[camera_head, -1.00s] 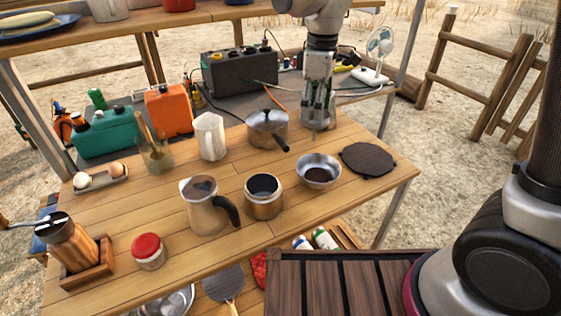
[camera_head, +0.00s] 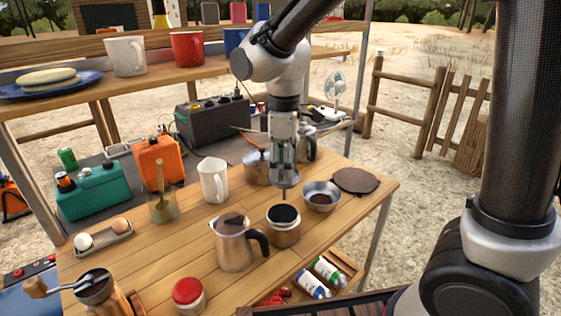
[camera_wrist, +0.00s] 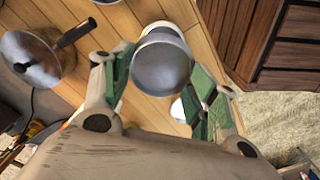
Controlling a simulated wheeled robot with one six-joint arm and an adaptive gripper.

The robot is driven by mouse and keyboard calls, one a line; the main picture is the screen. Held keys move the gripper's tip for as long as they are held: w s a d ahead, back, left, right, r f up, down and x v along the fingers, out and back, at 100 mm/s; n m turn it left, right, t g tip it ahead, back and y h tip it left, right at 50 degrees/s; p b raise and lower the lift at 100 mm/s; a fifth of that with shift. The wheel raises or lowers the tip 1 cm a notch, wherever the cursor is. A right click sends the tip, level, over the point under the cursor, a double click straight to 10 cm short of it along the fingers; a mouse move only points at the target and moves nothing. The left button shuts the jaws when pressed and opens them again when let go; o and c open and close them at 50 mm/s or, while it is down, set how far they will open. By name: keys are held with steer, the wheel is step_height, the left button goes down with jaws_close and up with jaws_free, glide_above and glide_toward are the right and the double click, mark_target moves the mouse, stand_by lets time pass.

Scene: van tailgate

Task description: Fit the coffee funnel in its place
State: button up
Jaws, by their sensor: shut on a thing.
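My gripper (camera_head: 284,180) points down over the wooden table and is shut on the coffee funnel. In the wrist view the funnel (camera_wrist: 162,66) is a round grey metal piece between the green finger pads (camera_wrist: 160,82). In the head view the fingers mostly hide it; a thin stem shows below them. The metal pot base (camera_head: 283,231), open with a dark inside, stands upright just below the gripper. The funnel looks above it and apart. The pot's upper part (camera_head: 234,248), with a black handle, stands left of the base.
A metal bowl (camera_head: 321,197) stands close right of the base, with a dark round mat (camera_head: 356,181) beyond. A lidded pan (camera_head: 257,168) stands behind. A white mug (camera_head: 213,181), glass jar (camera_head: 162,208) and red-lidded jar (camera_head: 188,296) stand left. A shelf (camera_head: 180,76) crosses the back.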

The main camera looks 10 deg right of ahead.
steer(key=shift+s+a+f, duration=0.25)
step_height(320, 180, down, 10)
stand_by(1.3)
steer(key=shift+f, duration=0.15)
steer(key=o, duration=1.1)
steer(key=shift+c, duration=0.2)
step_height(320, 180, up, 12)
steer(key=shift+r, duration=0.1)
